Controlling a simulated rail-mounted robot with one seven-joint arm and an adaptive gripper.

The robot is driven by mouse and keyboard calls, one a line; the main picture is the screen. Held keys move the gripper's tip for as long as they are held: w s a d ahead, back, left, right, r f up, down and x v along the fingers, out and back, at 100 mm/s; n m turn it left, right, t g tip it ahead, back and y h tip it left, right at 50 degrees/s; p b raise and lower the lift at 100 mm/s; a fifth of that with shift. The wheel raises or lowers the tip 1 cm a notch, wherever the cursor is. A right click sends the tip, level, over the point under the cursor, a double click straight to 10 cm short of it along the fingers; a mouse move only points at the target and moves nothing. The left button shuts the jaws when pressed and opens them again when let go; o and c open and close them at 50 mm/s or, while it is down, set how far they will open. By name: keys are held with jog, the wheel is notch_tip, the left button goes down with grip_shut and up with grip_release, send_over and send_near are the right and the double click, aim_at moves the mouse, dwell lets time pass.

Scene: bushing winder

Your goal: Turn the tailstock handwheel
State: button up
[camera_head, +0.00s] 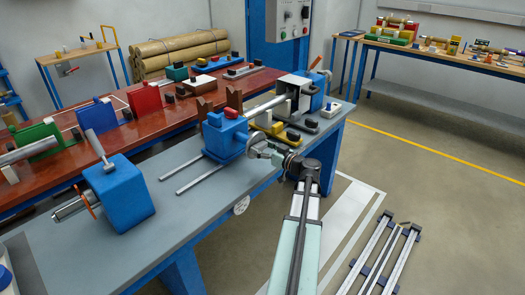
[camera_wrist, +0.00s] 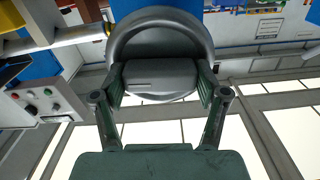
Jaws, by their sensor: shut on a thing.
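A grey round handwheel (camera_head: 256,143) is on the near side of a blue block (camera_head: 222,138) on the winder bench. In the wrist view the handwheel (camera_wrist: 160,25) is a thick dark-grey ring at the top, with a lighter grey block-like part (camera_wrist: 160,76) in front of it. My gripper (camera_head: 272,152) reaches the wheel from the front right. In the wrist view the two fingers of my gripper (camera_wrist: 160,86) stand at the left and right of the grey part and are shut on it. The wheel's far side is hidden.
A second blue block with a grey lever (camera_head: 118,195) stands at the left of the grey bench (camera_head: 160,235). Two slide rods (camera_head: 195,178) lie between the blocks. A red-brown table (camera_head: 130,120) with fixtures is behind. Floor rails (camera_head: 382,255) lie at right.

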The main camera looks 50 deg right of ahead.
jog(key=shift+w+d+m+b, duration=0.1)
jog(key=shift+w+m+b, duration=0.15)
jog(key=shift+m+b, duration=0.95)
jog(key=m+b, duration=0.2)
jog(key=m, duration=0.1)
jog(key=shift+r, duration=0.1)
jog(key=shift+o, duration=0.4)
jog(key=m, duration=0.6)
jog(key=shift+w+r+b, duration=0.1)
jog(key=shift+r+b, duration=0.05)
jog(key=shift+b, duration=0.2)
jog(key=o, duration=0.9)
jog(key=shift+o, duration=0.9)
jog(key=shift+w, duration=0.15)
jog(key=shift+f, duration=0.2)
